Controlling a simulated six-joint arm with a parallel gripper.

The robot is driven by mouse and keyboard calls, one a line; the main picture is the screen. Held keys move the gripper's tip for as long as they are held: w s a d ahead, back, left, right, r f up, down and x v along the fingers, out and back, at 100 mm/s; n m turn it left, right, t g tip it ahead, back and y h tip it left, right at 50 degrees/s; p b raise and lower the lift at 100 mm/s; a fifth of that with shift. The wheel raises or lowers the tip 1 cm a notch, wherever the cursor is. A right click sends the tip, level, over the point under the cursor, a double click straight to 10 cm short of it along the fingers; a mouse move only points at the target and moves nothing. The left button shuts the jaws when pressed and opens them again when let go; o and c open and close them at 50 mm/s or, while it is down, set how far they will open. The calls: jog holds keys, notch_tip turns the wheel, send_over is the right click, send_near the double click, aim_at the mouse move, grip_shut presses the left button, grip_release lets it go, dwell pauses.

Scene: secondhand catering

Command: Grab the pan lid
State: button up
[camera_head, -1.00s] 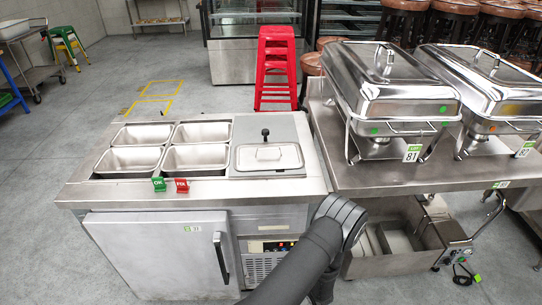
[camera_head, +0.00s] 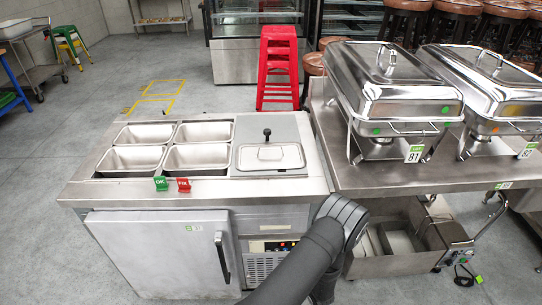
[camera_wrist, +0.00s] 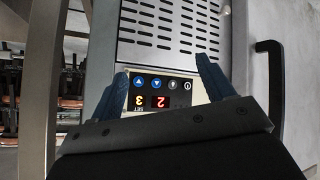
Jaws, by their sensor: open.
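The pan lid (camera_head: 270,157) is a flat silver rectangle with a thin loop handle. It lies on the right part of the steel counter top, in front of a black knob (camera_head: 267,133). My gripper is hidden in the head view, where only my dark arm shows, low in front of the counter. In the wrist view my gripper (camera_wrist: 160,75) is open and empty, its two blue fingers spread in front of a control panel (camera_wrist: 158,93) with lit digits. The lid is not in the wrist view.
Several open steel pans (camera_head: 200,158) sit in the counter left of the lid. Green and red tags (camera_head: 172,184) stand at the front edge. Chafing dishes (camera_head: 390,85) fill the bench to the right. A door handle (camera_head: 222,257) juts from the counter front.

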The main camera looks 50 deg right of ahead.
jog(key=o, duration=0.5)
jog(key=shift+c, duration=0.2)
jog(key=s+d+r+m+g+h, duration=0.2)
jog(key=s+d+r+g, duration=0.15)
jog(key=d+r, duration=0.4)
jog(key=s+d+r+m+g+h, duration=0.2)
jog(key=s+d+r, duration=0.3)
jog(key=r, duration=0.5)
notch_tip(320, 180, up, 22)
jog(key=s+m+g, duration=0.2)
jog(key=m+g, duration=0.1)
jog(key=m, duration=0.2)
jog(key=w+d+r+t, duration=0.2)
jog(key=w+r+t, duration=0.1)
jog(key=w+r, duration=0.7)
jog(key=w+a+r+n+y, duration=0.1)
jog(key=w+a+r+y, duration=0.25)
jog(key=w, duration=0.85)
jog(key=w+a+r+n+y, duration=0.15)
jog(key=w+r, duration=0.25)
jog(key=w, duration=0.7)
send_over(270, 148)
jog(key=s+a, duration=0.2)
jog(key=shift+m, duration=0.35)
notch_tip(270, 148, down, 11)
jog(key=shift+w+r, duration=0.1)
jog(key=shift+w, duration=0.05)
jog(key=shift+x, duration=2.7)
